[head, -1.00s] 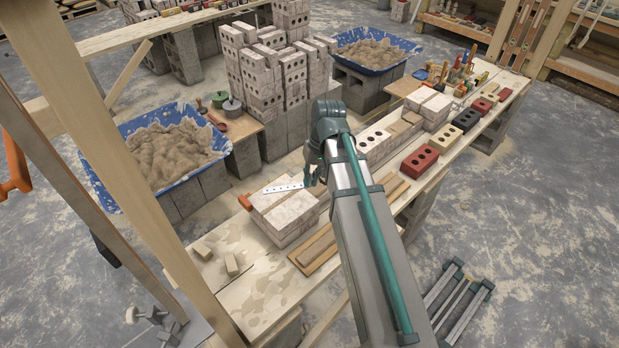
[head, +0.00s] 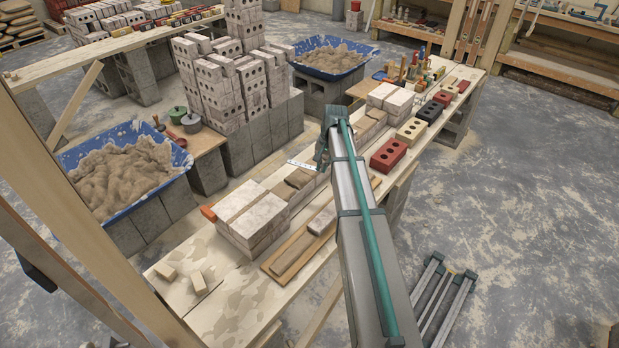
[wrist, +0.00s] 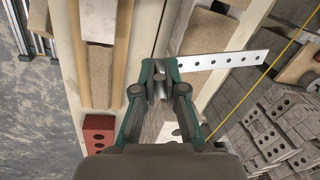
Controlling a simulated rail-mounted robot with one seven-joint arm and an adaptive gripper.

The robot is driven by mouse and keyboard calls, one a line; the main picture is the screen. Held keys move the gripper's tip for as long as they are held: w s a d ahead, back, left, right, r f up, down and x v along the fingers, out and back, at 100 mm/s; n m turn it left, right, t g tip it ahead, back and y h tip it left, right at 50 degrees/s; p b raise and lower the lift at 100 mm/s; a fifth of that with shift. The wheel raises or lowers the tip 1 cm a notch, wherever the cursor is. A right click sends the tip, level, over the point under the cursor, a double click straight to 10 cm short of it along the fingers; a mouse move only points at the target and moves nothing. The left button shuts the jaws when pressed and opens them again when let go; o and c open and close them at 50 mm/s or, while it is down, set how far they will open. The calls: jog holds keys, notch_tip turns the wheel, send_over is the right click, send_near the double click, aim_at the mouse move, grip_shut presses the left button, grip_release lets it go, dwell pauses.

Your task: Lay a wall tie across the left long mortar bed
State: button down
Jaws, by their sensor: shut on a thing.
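The wall tie, a flat pale strip with a row of holes, is in my gripper; it shows in the wrist view (wrist: 222,61) and the head view (head: 302,165). My gripper (wrist: 160,77) is shut on one end, and the strip sticks out sideways toward the block stacks. In the head view my gripper (head: 320,160) is over the wall line, past the near pale bricks. A brown, flat-topped strip that looks like a mortar bed (head: 299,178) lies just left of my gripper; it also shows in the wrist view (wrist: 205,30), close to the tie. I cannot tell whether they touch.
Pale brick stacks (head: 252,220) and (head: 392,97) stand along the bench. Red brick (head: 388,155) and boards (head: 290,253) lie on the near side. Blue mortar tubs (head: 68,158) and (head: 298,49) stand behind. A yellow line (wrist: 262,76) crosses near the tie's free end.

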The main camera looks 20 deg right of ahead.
jog(key=w+d+f+m+b, duration=0.1)
jog(key=w+f+m+b, duration=0.2)
jog(key=f, duration=0.3)
jog(key=shift+w+d+f, duration=0.15)
jog(key=shift+d+f, duration=0.2)
dwell(0.4)
jog(key=shift+f+b, duration=0.3)
jog(key=shift+f, duration=0.05)
dwell(0.7)
jog(key=c, duration=1.2)
grip_release()
